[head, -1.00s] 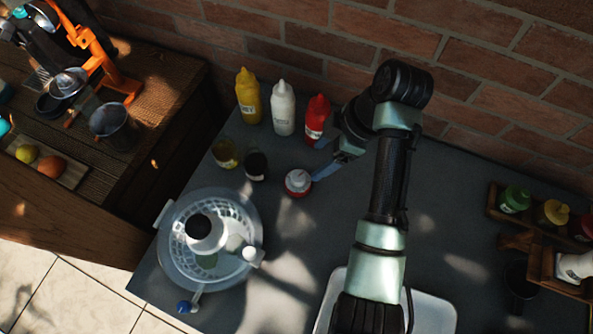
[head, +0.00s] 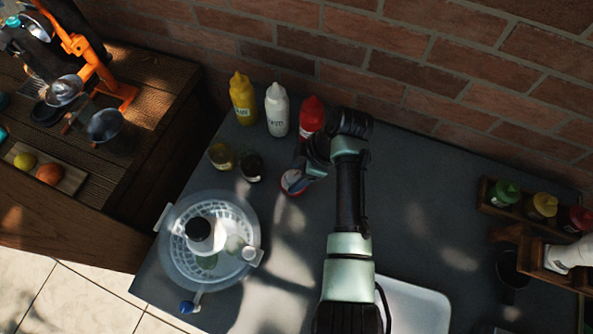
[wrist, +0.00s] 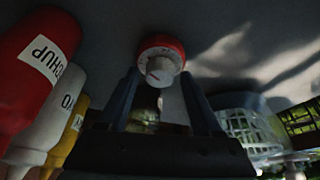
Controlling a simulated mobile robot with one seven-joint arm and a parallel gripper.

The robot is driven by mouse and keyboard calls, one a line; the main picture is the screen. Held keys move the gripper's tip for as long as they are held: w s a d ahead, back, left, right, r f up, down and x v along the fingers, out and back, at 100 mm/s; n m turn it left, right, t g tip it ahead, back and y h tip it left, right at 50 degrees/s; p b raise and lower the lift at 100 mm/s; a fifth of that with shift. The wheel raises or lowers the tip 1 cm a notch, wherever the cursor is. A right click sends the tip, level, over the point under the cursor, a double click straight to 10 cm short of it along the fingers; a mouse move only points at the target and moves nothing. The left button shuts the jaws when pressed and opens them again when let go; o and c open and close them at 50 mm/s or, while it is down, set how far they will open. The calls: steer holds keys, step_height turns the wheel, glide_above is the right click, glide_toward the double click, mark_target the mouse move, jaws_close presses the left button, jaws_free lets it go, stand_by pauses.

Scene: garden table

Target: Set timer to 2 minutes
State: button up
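The timer (head: 292,182) is a small round red-and-white dial on the grey table, in front of the red bottle. In the wrist view the timer (wrist: 160,48) shows a red rim, a marked white face and a pale knob; I cannot read its setting. My gripper (head: 304,177) is at the timer's right side in the head view and partly covers it. In the wrist view my gripper (wrist: 159,78) is open, its two fingertips apart on either side of the knob's lower edge. I cannot tell whether they touch it.
Yellow (head: 243,99), white (head: 277,110) and red (head: 312,115) squeeze bottles stand behind the timer. Two small jars (head: 222,157) (head: 251,167) are at its left. A clear salad spinner (head: 171,255) stands front left. A white tray (head: 420,306) lies front right.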

jaws_close()
steer(key=shift+s+r+m+p, duration=0.1)
steer(key=shift+m+p, duration=0.25)
steer(key=shift+m, duration=0.15)
steer(key=shift+m+t, duration=0.4)
steer(key=shift+o, duration=1.1)
jaws_free()
steer(key=b+v, duration=0.1)
steer(key=v, duration=1.2)
steer(key=shift+b, duration=0.35)
